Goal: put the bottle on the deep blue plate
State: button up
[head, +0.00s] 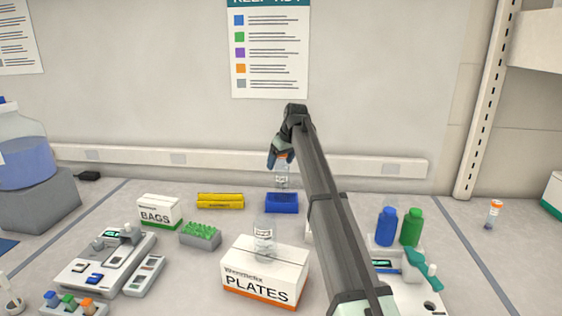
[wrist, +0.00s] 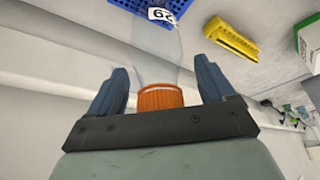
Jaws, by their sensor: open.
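A clear bottle (head: 282,178) with an orange cap (wrist: 161,97) is upright below my gripper in the head view. My gripper (head: 280,160) is open, with its blue fingers either side of the cap and a small gap at each side in the wrist view (wrist: 162,88). The deep blue plate (head: 282,204) lies on the bench right below the bottle in the head view.
A yellow plate (head: 220,201) lies left of the blue one. Blue (head: 386,226) and green (head: 411,228) bottles stand at right.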

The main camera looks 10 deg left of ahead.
jog(key=v, duration=1.2)
jog(key=shift+r, duration=0.15)
